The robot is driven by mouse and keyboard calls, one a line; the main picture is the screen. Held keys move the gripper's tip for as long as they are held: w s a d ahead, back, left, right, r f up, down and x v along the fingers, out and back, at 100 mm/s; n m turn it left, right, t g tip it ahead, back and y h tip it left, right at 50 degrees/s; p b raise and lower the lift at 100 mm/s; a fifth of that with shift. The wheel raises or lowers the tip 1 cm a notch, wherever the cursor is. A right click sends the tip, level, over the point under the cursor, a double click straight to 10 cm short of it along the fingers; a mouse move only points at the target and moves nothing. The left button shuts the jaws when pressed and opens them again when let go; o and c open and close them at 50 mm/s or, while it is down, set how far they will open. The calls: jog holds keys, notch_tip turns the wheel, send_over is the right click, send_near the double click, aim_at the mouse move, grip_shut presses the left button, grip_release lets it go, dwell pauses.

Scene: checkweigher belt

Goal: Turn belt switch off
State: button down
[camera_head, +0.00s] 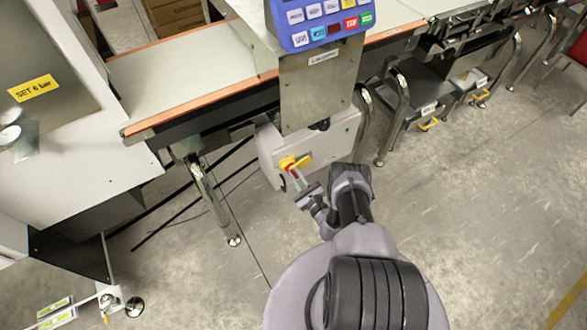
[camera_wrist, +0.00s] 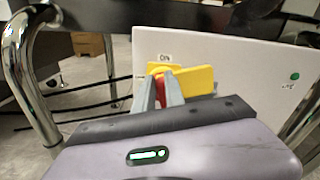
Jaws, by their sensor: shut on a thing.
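The belt switch has a yellow plate (camera_head: 287,161) and a red handle, on the front of a pale box (camera_head: 325,150) under the belt. In the wrist view the yellow plate (camera_wrist: 198,79) shows behind my fingers, and the red handle (camera_wrist: 161,91) is between them. My gripper (camera_wrist: 160,90) is shut on the red handle; it also reaches the switch in the head view (camera_head: 293,173). A label (camera_wrist: 164,57) reading ON is above the switch. My fingers hide part of the handle, so its exact angle is hard to tell.
A green lamp (camera_wrist: 295,76) is on the box's right side. The belt (camera_head: 190,65) and a blue keypad panel (camera_head: 322,20) are above. Metal legs (camera_head: 212,200) stand on both sides of the box. Cables run behind on the left.

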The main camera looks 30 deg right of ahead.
jog(key=n, duration=0.3)
jog(key=a+f+n+b, duration=0.1)
jog(key=n, duration=0.7)
jog(key=shift+s+a+f, duration=0.1)
jog(key=shift+a+f, duration=0.2)
jog(key=shift+f, duration=0.05)
jog(key=shift+n, duration=0.3)
jog(key=c, duration=1.4)
grip_release()
